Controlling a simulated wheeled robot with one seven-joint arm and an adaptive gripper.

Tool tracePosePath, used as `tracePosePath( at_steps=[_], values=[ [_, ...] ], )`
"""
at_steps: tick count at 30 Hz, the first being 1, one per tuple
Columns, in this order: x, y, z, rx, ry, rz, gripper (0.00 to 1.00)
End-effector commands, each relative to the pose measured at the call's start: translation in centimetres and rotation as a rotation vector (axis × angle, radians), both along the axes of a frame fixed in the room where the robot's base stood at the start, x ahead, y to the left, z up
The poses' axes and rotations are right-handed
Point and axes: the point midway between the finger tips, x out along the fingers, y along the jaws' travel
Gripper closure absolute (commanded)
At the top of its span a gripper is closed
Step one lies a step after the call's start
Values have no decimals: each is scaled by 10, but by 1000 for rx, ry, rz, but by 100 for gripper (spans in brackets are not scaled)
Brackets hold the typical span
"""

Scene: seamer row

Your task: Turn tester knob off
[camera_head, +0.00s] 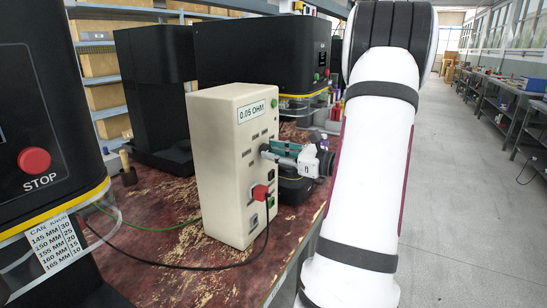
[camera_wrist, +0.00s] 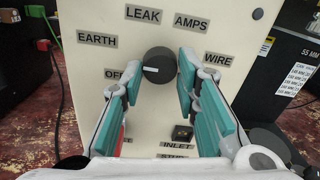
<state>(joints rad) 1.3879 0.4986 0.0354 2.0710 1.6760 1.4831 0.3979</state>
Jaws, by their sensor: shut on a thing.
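The tester (camera_head: 222,165) is a tall cream box marked "0.05 OHM", standing on the worn red bench. Its black round knob (camera_wrist: 158,62) shows in the wrist view among the labels OFF, EARTH, LEAK, AMPS and WIRE. A white mark on the knob lies on its left side, toward the OFF label (camera_wrist: 113,73). My gripper (camera_wrist: 160,74) has its teal-padded fingers on either side of the knob, shut on it. In the head view my gripper (camera_head: 273,151) meets the tester's right-hand face. The knob's contact sides are partly hidden by the fingers.
A black machine with a red STOP button (camera_head: 34,160) stands at near left. More black machines stand behind. The aisle (camera_head: 465,190) on the right is clear.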

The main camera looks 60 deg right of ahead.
Motion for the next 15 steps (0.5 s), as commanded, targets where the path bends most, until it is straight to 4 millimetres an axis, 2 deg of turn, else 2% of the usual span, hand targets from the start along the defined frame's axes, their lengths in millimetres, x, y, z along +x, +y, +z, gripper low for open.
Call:
tracePosePath(
  at_steps=[15],
  values=[
    [1,0,-3,-441,-34,1,99]
  ],
)
